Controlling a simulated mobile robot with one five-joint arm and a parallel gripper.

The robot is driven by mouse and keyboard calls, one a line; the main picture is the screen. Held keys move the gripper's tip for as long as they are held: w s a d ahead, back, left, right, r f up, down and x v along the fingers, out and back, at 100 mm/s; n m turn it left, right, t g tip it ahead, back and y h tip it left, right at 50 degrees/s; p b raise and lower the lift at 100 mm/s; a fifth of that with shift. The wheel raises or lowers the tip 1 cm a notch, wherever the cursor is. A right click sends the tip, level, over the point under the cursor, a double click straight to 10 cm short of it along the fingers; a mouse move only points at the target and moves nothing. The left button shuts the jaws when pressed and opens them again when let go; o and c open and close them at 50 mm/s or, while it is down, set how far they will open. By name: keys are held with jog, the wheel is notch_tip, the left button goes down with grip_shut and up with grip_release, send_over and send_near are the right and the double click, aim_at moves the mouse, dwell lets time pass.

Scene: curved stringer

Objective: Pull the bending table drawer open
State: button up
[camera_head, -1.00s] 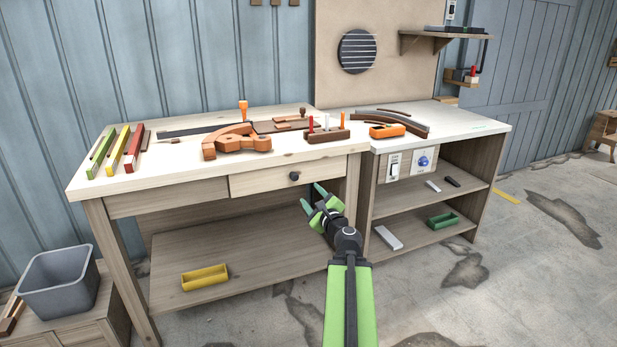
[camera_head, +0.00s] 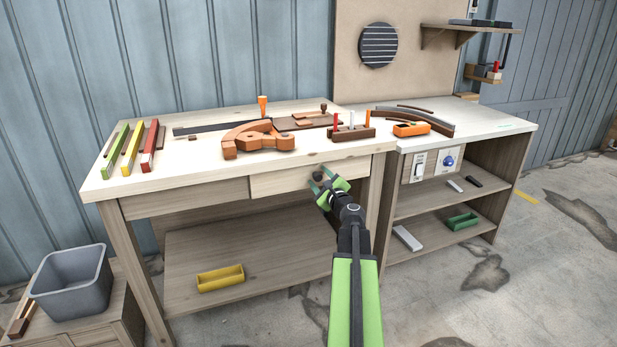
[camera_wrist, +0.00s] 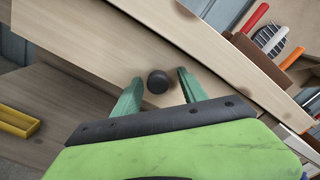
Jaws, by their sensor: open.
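The bending table (camera_head: 190,175) is a pale wooden workbench. Its drawer (camera_head: 283,181) has a plain wooden front under the top and looks shut. A round dark knob (camera_head: 317,176) sits on the drawer front. My gripper (camera_head: 323,183) is open at the knob. In the wrist view the knob (camera_wrist: 158,82) lies between the two green fingertips of my gripper (camera_wrist: 159,82), nearer the left one, with gaps visible on both sides. I cannot tell how deep the fingers reach around it.
The tabletop holds an orange curved wooden piece (camera_head: 258,139), coloured bars (camera_head: 131,150) and other tools. A lower shelf holds a yellow tray (camera_head: 220,278). A grey bin (camera_head: 72,282) stands at the left. The floor at the right is clear.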

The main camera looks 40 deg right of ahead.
jog(key=shift+w, duration=0.2)
grip_shut()
dwell(1.2)
